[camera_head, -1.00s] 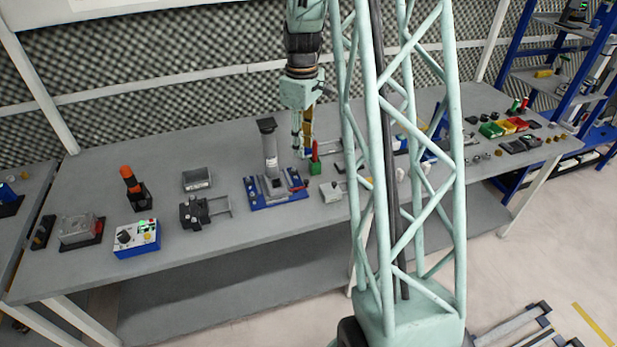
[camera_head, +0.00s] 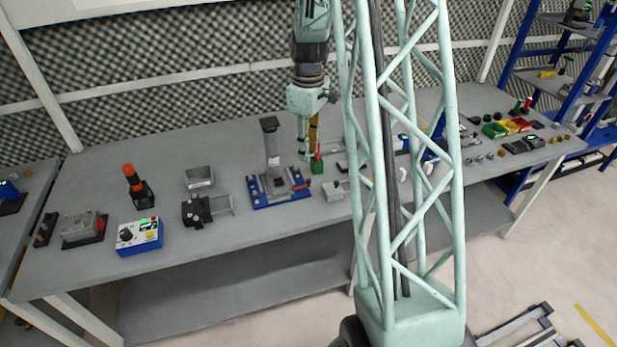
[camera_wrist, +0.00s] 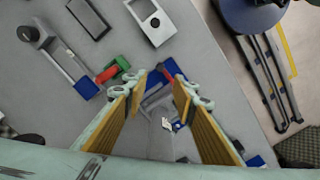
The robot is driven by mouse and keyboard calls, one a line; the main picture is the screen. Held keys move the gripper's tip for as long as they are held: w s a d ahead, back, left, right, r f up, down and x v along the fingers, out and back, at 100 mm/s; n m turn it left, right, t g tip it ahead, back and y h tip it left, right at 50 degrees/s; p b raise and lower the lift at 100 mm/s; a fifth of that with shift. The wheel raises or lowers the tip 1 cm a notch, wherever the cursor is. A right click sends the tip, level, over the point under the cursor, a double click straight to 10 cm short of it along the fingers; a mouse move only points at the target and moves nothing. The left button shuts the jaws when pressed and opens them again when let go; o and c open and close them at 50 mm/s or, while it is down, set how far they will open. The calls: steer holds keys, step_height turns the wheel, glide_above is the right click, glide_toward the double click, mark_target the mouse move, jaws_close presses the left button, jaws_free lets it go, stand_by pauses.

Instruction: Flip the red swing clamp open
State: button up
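The grey and blue fixture shows between and beyond the fingers. Whether a finger touches the clamp cannot be told.
The grey column (camera_head: 272,148) of the fixture rises just left of my gripper. A grey box (camera_head: 335,191) stands to the right, and a grey bin (camera_head: 199,178) to the left. The foam wall (camera_head: 180,95) is behind. Some bare bench lies between the bin and the column.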

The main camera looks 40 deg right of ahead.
mark_target(308, 180)
steer(key=shift+f+b, duration=0.55)
steer(key=shift+f, duration=5.4)
steer(key=c, duration=0.8)
